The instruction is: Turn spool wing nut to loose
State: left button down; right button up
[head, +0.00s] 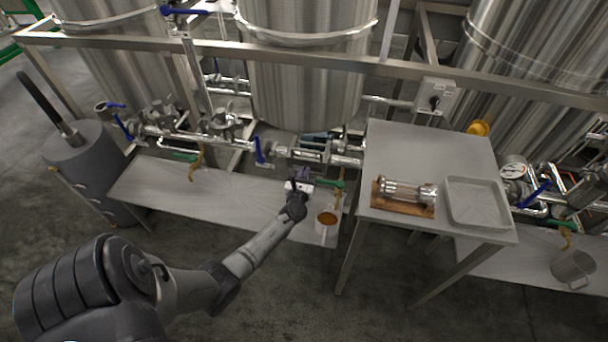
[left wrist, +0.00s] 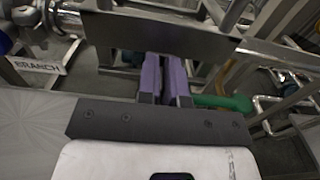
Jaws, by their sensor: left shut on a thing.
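My left gripper (head: 301,176) reaches the pipework under the middle tank, just above the low bench. In the left wrist view its two purple finger pads (left wrist: 164,80) are close together, with a narrow gap between them. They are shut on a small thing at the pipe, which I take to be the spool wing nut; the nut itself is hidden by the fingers. The steel spool pipework (head: 318,150) runs just behind the gripper. My right gripper is not in view.
A green-handled valve (left wrist: 222,103) sits right beside the fingers. A cup of amber liquid (head: 326,222) stands on the low bench (head: 225,205) near my wrist. The steel table (head: 425,150) at right holds a sight-glass piece (head: 405,190) and a tray (head: 477,203).

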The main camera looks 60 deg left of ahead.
pick_arm(q)
jog(key=shift+s+f, duration=0.15)
jog(key=shift+f, duration=0.3)
jog(key=n+b, duration=0.4)
jog(key=n, duration=0.2)
jog(key=s+a+f+n+b, duration=0.1)
jog(key=n+b, duration=0.3)
jog(key=n, duration=0.1)
jog(key=f+n+b, duration=0.1)
jog(key=n+b, duration=0.4)
jog(key=n, duration=0.1)
jog(key=shift+s+a+f+n, duration=0.2)
jog(key=shift+s+a+n, duration=0.05)
jog(key=shift+s+n, duration=0.05)
jog(key=shift+r, duration=0.1)
